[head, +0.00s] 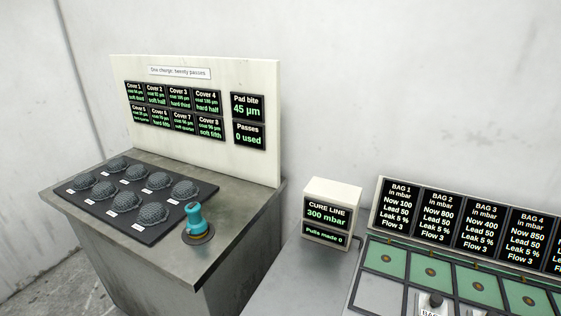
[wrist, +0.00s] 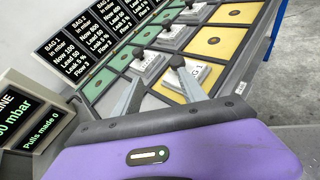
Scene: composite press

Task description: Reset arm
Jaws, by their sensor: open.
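My gripper (wrist: 157,82) shows in the wrist view, with its purple body below and two grey fingers spread apart. My gripper and arm do not show in the head view.
A bench (head: 224,245) at left bears a black tray (head: 147,236) of dark domed covers and a teal-handled tool (head: 195,218). A cure line box (head: 331,213) stands mid-picture. The bag panel (head: 367,237) is at right, with green pads and displays. Bare grey surface lies before the box.

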